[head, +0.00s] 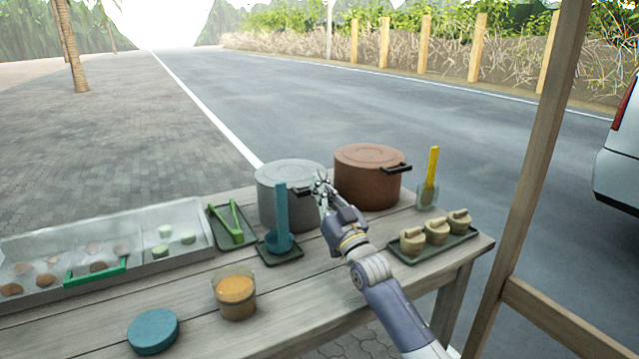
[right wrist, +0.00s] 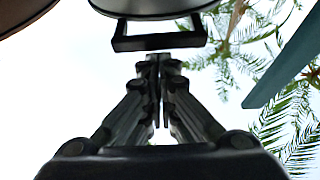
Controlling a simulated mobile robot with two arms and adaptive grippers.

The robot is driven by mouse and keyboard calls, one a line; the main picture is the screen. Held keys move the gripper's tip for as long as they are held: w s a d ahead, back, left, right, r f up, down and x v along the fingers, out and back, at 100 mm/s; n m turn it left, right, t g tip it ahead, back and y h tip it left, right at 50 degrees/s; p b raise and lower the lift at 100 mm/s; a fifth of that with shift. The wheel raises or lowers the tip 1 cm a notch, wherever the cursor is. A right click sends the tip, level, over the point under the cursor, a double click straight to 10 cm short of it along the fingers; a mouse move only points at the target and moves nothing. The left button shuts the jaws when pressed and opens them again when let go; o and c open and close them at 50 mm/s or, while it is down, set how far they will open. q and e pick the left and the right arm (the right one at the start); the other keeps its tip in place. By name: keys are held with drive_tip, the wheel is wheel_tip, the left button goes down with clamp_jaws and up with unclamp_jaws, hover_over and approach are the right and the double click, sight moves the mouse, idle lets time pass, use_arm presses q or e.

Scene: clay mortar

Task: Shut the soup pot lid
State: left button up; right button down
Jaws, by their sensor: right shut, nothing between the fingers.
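A grey soup pot (head: 276,208) stands at the back of the wooden table, with a grey lid (head: 288,170) over its top; the lid looks level and down on the pot. A dark handle (head: 303,191) juts from its right side, and a handle also shows in the right wrist view (right wrist: 160,43) under a round rim. My right gripper (head: 321,184) is beside this handle. In the right wrist view its fingers (right wrist: 158,62) are shut and empty, just below the handle; I cannot tell whether they touch it. My left gripper is not in view.
A brown pot (head: 367,182) with its lid on stands close right of my gripper. A blue ladle (head: 282,215) stands in front of the grey pot. Around are tongs (head: 236,223), a yellow utensil (head: 432,170), a tray of small pots (head: 437,246) and an orange jar (head: 236,294).

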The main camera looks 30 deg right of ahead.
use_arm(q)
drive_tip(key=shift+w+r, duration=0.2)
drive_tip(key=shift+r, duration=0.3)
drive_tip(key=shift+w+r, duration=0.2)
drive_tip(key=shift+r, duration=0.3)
use_arm(e)
drive_tip(key=shift+s+a+f, duration=0.1)
drive_tip(key=shift+s+f, duration=0.05)
drive_tip(key=shift+f, duration=0.9)
drive_tip(key=shift+s, duration=0.15)
drive_tip(key=s, duration=1.4)
drive_tip(key=shift+s+a, duration=0.35)
drive_tip(key=shift+a, duration=0.05)
